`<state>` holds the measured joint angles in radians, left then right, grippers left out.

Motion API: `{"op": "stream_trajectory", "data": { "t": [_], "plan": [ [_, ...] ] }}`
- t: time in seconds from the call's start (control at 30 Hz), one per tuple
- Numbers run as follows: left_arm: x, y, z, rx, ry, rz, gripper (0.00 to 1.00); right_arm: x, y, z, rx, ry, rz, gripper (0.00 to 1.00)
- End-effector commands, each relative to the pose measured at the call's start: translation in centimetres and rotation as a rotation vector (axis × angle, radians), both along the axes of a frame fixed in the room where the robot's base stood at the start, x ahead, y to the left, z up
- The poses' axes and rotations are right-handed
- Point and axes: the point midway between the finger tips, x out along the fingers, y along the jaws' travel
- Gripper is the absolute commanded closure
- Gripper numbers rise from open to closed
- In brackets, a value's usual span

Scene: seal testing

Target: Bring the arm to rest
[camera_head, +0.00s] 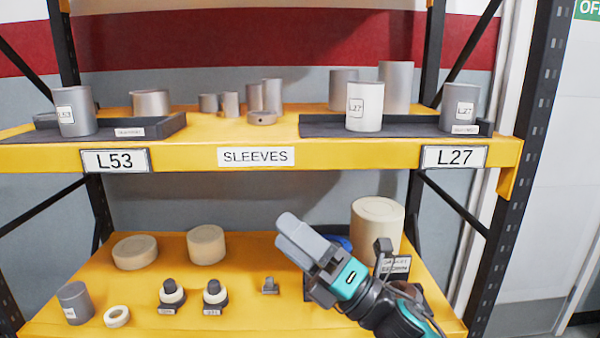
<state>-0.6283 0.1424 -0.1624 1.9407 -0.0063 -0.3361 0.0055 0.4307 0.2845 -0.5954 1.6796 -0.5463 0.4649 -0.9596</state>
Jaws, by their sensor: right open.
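My right arm comes in from the lower right, in front of the lower shelf (120,300). My right gripper (297,238) points up and left, with its grey fingers over the lower shelf and nothing visible between them. It is open and empty. It hides part of a blue item (338,243) and the shelf behind it. My left gripper is not in view.
Below stand a tall cream cylinder (377,218) close behind my arm, two cream discs (206,244), a grey sleeve (75,302) and small fittings (215,293).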

Motion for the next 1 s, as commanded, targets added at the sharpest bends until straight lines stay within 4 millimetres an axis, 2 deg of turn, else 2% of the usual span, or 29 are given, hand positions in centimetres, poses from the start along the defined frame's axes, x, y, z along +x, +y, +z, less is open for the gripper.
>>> {"op": "stream_trajectory", "data": {
  "t": [0.03,0.17,0.27,0.37,0.4,0.47,0.5,0.6,0.7,0.8,0.9,1.0],
  "plan": [
    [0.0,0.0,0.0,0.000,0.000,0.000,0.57,0.1,-1.2,-2.3,0.078,0.156,-0.018,0.00],
    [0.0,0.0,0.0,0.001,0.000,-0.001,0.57,0.2,-4.5,-8.2,0.297,0.549,-0.070,0.00],
    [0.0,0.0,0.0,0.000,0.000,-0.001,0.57,-0.7,-7.3,-13.4,0.478,0.840,-0.123,0.00],
    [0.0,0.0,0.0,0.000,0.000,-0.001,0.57,-2.8,-10.1,-19.0,0.669,1.116,-0.189,0.00],
    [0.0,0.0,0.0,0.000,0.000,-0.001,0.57,-4.0,-11.2,-21.3,0.750,1.222,-0.220,0.00],
    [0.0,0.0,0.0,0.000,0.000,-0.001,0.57,-6.1,-12.8,-24.6,0.873,1.374,-0.270,0.00],
    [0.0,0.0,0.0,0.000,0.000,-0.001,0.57,-7.7,-13.8,-26.7,0.954,1.466,-0.306,0.00],
    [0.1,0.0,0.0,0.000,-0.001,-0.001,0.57,-11.7,-15.9,-31.0,1.143,1.659,-0.397,0.00],
    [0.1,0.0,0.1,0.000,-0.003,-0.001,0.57,-15.2,-17.4,-33.9,1.291,1.786,-0.477,0.00],
    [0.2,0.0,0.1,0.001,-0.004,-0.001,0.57,-17.5,-18.2,-35.5,1.386,1.858,-0.527,0.00],
    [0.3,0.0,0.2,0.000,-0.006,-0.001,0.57,-18.5,-18.6,-36.2,1.429,1.887,-0.551,0.00],
    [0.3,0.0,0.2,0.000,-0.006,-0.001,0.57,-18.7,-18.7,-36.3,1.437,1.892,-0.556,0.00]
  ]
}}
